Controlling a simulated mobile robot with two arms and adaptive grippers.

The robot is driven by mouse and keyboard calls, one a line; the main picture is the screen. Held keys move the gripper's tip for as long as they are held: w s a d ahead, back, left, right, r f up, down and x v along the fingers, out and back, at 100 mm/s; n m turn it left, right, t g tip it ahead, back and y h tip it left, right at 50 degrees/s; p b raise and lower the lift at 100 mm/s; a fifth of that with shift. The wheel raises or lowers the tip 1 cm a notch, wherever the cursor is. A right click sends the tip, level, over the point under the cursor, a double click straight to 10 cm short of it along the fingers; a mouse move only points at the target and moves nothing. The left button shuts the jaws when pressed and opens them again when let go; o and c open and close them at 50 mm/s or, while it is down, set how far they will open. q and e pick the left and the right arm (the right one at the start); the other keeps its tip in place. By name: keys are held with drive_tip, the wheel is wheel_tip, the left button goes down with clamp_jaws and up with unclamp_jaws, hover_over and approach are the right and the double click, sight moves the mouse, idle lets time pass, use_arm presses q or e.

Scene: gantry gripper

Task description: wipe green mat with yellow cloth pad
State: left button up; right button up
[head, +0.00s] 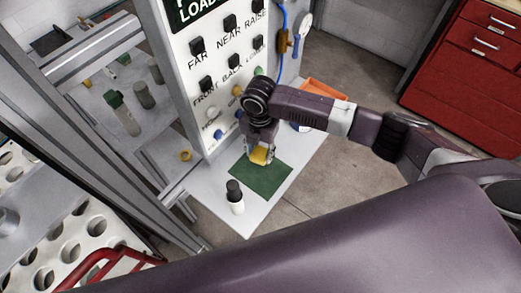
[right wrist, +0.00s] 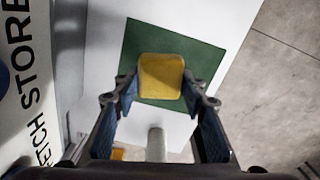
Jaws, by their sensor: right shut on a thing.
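The green mat (head: 262,184) lies on a white shelf (head: 208,190) below the control panel. My right gripper (head: 262,156) is over the mat's far part and is shut on the yellow cloth pad (head: 259,155). In the right wrist view the pad (right wrist: 161,76) sits between the fingertips (right wrist: 160,85), with the green mat (right wrist: 135,42) behind it. I cannot tell whether the pad touches the mat. My left gripper is not in view.
A white bottle with a black cap (head: 235,198) stands at the mat's near left edge. A panel with black switches (head: 205,85) rises behind the mat. An orange tray (head: 325,92) lies right of the panel.

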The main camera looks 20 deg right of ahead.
drive_tip(key=shift+w+d+r+p, duration=0.1)
drive_tip(key=shift+r+p, duration=0.5)
drive_tip(key=shift+r, duration=0.3)
drive_tip(key=shift+w+r+p, duration=0.1)
drive_tip(key=shift+r+p, duration=0.2)
drive_tip(key=shift+r, duration=0.3)
drive_tip(key=shift+s+r, duration=0.2)
drive_tip(key=shift+r, duration=0.15)
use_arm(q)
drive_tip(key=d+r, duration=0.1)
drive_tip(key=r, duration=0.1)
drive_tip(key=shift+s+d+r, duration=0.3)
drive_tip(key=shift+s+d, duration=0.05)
use_arm(e)
drive_tip(key=shift+w, duration=0.15)
